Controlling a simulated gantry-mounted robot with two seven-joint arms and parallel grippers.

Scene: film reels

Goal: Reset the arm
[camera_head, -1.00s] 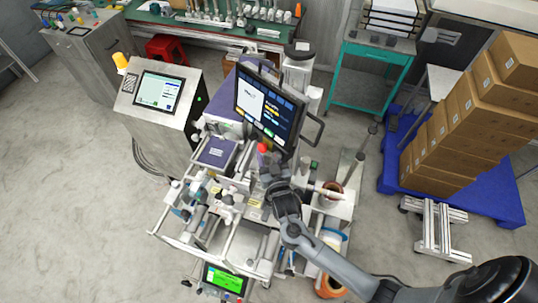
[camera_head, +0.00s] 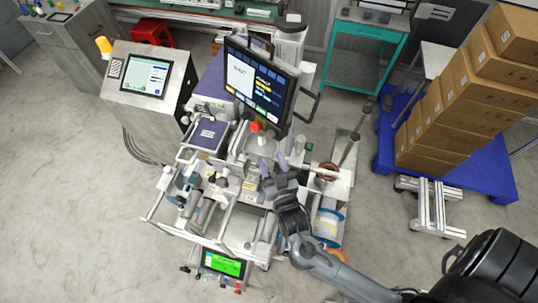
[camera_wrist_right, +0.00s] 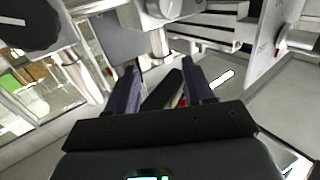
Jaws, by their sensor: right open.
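My right arm (camera_head: 325,265) comes in from the lower right in the head view. Its gripper (camera_head: 273,165) is over the middle of the machine, below and right of the red knob (camera_head: 255,126). Its two purple-grey fingers are apart, with nothing seen held between them. In the right wrist view the gripper (camera_wrist_right: 163,85) shows both fingers spread, with a dark bar and a small red patch visible beyond the gap. Whether the fingers touch any machine part cannot be told. My left gripper is not in view.
A grey control cabinet (camera_head: 148,82) stands left. Stacked cartons (camera_head: 480,95) on a blue pallet (camera_head: 480,175) stand right. The floor at lower left is clear.

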